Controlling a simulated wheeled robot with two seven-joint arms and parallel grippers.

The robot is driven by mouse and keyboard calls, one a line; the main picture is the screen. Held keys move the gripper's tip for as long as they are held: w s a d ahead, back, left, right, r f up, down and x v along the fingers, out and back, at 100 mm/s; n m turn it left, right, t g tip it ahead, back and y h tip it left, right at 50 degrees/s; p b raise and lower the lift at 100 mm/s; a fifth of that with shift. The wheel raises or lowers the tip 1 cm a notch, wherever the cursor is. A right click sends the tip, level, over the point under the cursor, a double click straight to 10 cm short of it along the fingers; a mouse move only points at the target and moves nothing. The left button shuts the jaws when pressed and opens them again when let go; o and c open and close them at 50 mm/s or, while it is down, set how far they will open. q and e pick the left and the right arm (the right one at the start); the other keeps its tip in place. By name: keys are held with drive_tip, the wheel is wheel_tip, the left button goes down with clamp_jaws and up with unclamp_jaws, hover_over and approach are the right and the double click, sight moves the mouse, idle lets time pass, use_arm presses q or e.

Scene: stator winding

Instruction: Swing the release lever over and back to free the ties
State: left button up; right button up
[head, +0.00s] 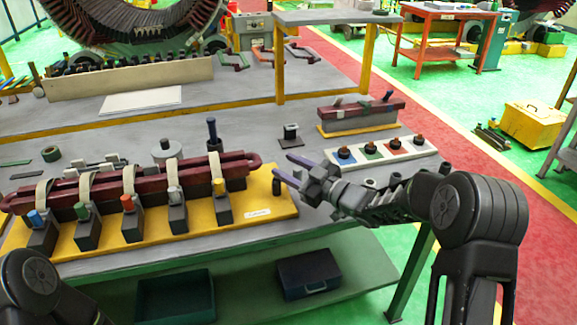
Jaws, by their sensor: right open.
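A dark red coil (150,177) lies along a yellow base (262,200) on the bench, with several cream ties (129,184) wrapped over it. Dark blocks with coloured tops (133,217) stand along its front. A small upright lever with a brown end (276,183) stands at the base's right end, probably the release lever. My right gripper (284,168) comes in from the right, open, its purple-grey fingers pointing left just above and right of this lever. I cannot tell whether they touch it. My left gripper is out of view; only part of my left arm shows at lower left.
A white panel with coloured round spots and dark knobs (408,148) lies right of my gripper's fingers. A second red bar (360,114) on a yellow base stands behind it. A dark post with a blue top (213,135) stands behind the coil. Bins sit on the lower shelf (243,280).

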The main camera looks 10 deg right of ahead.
drive_tip(key=shift+c, duration=0.5)
clamp_jaws()
